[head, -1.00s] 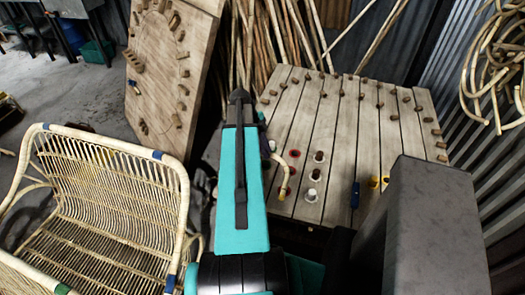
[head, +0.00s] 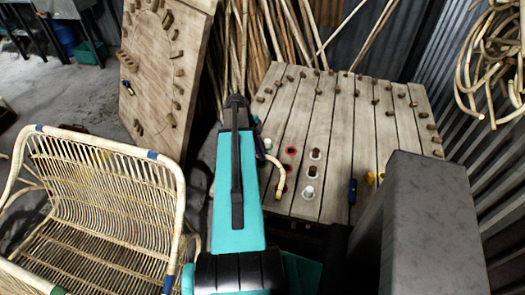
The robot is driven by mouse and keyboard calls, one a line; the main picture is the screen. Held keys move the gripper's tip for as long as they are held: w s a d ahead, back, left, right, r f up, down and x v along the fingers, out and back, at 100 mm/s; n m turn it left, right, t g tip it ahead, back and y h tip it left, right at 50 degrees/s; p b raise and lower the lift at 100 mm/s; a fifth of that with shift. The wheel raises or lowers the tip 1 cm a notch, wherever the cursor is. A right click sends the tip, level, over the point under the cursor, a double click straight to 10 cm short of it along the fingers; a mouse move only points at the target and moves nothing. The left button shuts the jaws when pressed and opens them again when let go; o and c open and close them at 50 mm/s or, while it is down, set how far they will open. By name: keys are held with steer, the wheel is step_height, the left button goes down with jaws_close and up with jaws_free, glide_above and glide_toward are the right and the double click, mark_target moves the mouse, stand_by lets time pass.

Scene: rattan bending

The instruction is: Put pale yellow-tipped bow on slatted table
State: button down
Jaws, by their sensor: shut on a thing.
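The bow (head: 280,176) is a thin, curved pale rattan piece with a yellowish tip at its lower end. It shows just right of my teal arm, in front of the left part of the slatted table (head: 342,120). My gripper (head: 262,148) is mostly hidden behind my arm, at the bow's upper end, and is shut on the bow. The bow's other end is hidden. I cannot tell whether the bow touches the table.
Wooden pegs, red and white rings (head: 308,191) and a blue piece (head: 352,191) are on the table. A rattan seat (head: 90,190) stands at left. A pegged board (head: 155,75) leans behind it. Poles stand behind the table; rattan coils (head: 492,60) hang at right.

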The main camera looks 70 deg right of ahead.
steer(key=shift+w, duration=0.15)
steer(key=c, duration=1.7)
jaws_free()
steer(key=shift+r, duration=0.1)
steer(key=shift+b+v, duration=2.05)
steer(key=shift+v, duration=3.9)
